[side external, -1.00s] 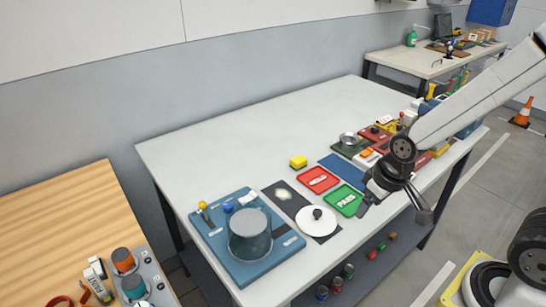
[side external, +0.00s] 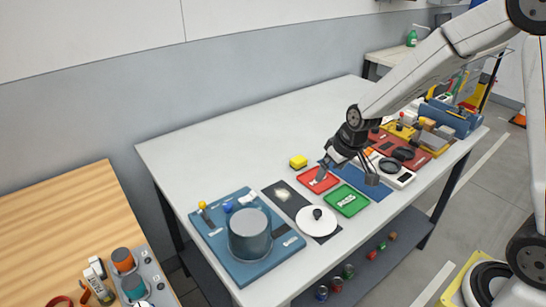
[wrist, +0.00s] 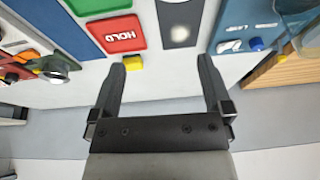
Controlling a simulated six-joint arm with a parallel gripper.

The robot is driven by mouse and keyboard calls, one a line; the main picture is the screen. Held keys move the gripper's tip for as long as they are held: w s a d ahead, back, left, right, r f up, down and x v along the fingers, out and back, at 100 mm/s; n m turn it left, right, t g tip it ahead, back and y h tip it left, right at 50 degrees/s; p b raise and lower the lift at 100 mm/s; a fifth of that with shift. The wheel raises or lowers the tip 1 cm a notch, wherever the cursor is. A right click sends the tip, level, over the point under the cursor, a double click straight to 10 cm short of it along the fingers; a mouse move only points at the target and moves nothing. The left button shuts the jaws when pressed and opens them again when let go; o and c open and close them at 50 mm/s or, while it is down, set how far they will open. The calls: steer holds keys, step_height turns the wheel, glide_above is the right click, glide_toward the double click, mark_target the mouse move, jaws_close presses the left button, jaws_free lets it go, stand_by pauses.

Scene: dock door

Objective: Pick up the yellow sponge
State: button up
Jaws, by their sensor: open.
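The yellow sponge (side external: 298,162) lies on the white table, just behind the red HOLD tray (side external: 312,183). In the wrist view the sponge (wrist: 133,63) shows close to the left fingertip, on the inner side of the open gripper (wrist: 161,62). The left finger may cover part of it.
A green PASS tray (side external: 347,201), a blue mat (side external: 378,190) and a dark mat with a white disc (side external: 316,221) lie nearby. A blue board (side external: 218,236) with a grey cylinder stands at the left. The table behind the sponge is clear.

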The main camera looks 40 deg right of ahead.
steer(key=w+d+f+t, duration=0.1)
steer(key=w+d+f, duration=0.25)
steer(key=w, duration=0.65)
steer(key=t, duration=0.1)
glide_toward(299, 159)
steer(key=shift+x, duration=2.55)
steer(key=shift+f, duration=0.1)
steer(key=shift+x, duration=2.5)
steer(key=shift+w, duration=0.1)
steer(key=c, duration=1.1)
